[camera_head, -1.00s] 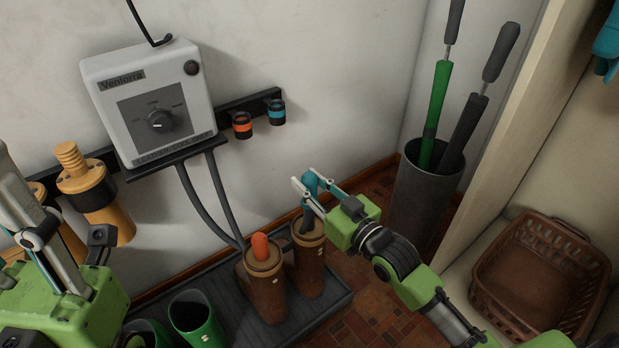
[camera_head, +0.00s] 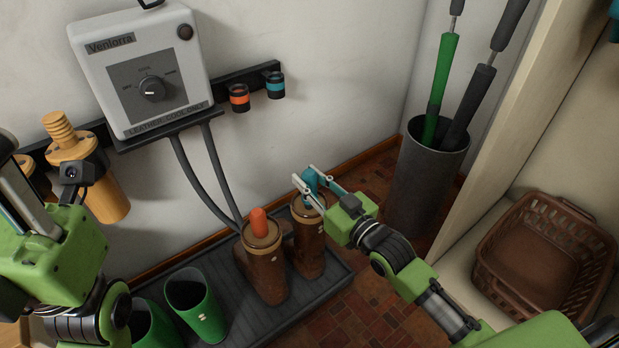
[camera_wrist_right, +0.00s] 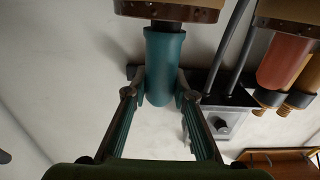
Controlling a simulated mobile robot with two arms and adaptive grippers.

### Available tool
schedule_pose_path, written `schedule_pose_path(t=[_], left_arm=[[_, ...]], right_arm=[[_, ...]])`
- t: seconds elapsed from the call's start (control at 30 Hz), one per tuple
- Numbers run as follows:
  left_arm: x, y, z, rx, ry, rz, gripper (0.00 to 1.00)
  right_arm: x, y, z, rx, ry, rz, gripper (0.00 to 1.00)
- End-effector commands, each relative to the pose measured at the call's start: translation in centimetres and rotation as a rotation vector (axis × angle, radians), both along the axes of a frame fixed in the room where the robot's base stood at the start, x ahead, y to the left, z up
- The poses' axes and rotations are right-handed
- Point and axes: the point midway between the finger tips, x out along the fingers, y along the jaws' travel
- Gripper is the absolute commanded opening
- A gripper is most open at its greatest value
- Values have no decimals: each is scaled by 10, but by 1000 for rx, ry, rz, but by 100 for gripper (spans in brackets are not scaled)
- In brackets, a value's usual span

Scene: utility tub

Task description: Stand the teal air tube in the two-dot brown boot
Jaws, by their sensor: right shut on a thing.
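The teal air tube (camera_head: 309,181) is held between the fingers of my right gripper (camera_head: 309,183), which is shut on it over the right brown boot (camera_head: 308,243). The right wrist view also shows the teal tube (camera_wrist_right: 164,62) between both fingers, its dark end at the cuff of that boot (camera_wrist_right: 170,12). How deep that end sits is hidden. An orange tube (camera_head: 259,222) stands in the left brown boot (camera_head: 265,268). The boots' dot marks are too small to count. My left gripper (camera_head: 18,195) is at the left edge, partly cut off; its fingertips are unclear.
Green boots (camera_head: 195,305) stand on the dark ribbed tray (camera_head: 232,322). A dryer box (camera_head: 140,70) hangs on the wall with hoses below, beside orange (camera_head: 239,98) and teal (camera_head: 275,85) ringed holders. A dark bin (camera_head: 424,185) and a brown basket (camera_head: 545,250) are at right.

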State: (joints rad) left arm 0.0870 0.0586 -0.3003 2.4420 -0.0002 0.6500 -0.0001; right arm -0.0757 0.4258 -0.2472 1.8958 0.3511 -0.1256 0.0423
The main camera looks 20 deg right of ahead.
Motion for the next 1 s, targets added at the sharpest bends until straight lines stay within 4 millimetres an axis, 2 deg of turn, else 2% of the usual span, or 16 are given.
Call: schedule_pose_path(t=[0.17,0.2,0.23,0.67,0.77,1.0], left_arm=[[0,0,0,0,0,0,40],[0,0,0,0,0,0,40],[0,0,0,0,0,0,40],[0,0,0,-1,-1,1,40],[0,0,0,-1,-1,1,40],[0,0,0,0,0,0,40]], right_arm=[[0,0,1,0,-1,0,0],[0,0,1,0,-1,0,35],[0,0,1,0,-1,0,42],[-4,-1,0,0,1,0,44],[-14,-6,-1,-2,2,0,44],[-58,-20,-1,-1,4,1,44]])
